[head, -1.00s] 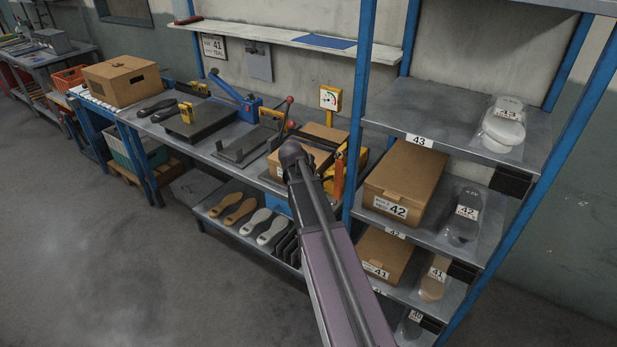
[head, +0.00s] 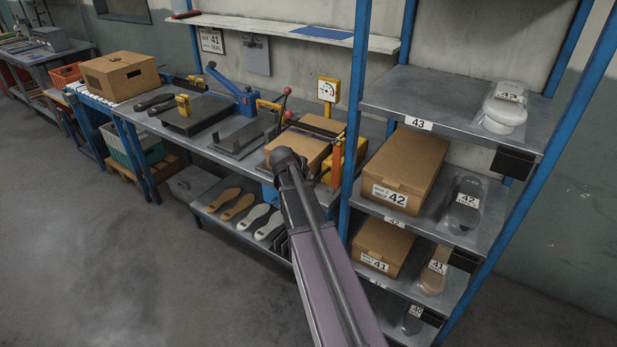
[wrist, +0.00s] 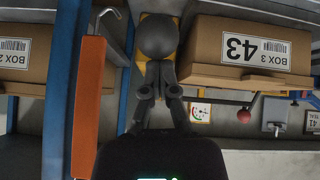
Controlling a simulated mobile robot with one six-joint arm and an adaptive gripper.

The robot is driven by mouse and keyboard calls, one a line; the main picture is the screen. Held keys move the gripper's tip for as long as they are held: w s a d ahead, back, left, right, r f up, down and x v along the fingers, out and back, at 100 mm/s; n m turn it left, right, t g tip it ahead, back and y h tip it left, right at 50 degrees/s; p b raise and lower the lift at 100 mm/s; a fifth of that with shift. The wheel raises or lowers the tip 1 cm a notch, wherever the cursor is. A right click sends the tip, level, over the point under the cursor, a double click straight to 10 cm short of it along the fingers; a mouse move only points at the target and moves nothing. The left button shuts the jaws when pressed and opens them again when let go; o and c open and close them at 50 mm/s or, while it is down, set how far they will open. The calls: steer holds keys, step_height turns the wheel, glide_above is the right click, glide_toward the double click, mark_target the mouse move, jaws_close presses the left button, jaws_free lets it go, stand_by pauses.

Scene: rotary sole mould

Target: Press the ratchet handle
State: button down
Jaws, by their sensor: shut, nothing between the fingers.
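In the wrist view, which is upside down, a dark round knob (wrist: 157,37) stands in front of a yellow body; I take it for the ratchet handle's end. My gripper (wrist: 157,72) is shut and empty, its dark fingertips right at the knob. I cannot tell whether they touch it. In the head view, my arm hides the gripper and the knob. Part of the yellow body (head: 327,172) shows beside the cardboard box on the bench.
An orange bar (wrist: 90,108) with a metal hook stands beside the gripper. A cardboard box marked 43 (wrist: 215,42) is on the other side. The blue shelf post (head: 357,110) and box 42 (head: 408,165) are close on the right. A gauge (head: 327,90) stands behind. Floor at left is clear.

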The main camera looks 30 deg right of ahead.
steer(key=shift+s+a+f, duration=0.15)
steer(key=shift+s+f, duration=0.1)
steer(key=shift+r, duration=0.15)
steer(key=r+p, duration=0.1)
steer(key=w+d+r+p, duration=0.1)
steer(key=r+p, duration=0.1)
steer(key=p, duration=0.1)
steer(key=shift+w+d+r, duration=0.15)
steer(key=shift+w+r, duration=0.15)
steer(key=shift+r, duration=0.05)
steer(key=a+f+p+v, duration=0.1)
steer(key=p+v, duration=0.5)
steer(key=v, duration=0.3)
steer(key=shift+s+a, duration=0.3)
steer(key=shift+a, duration=0.05)
steer(key=shift+a+r, duration=0.1)
steer(key=shift+r, duration=0.05)
stand_by(0.5)
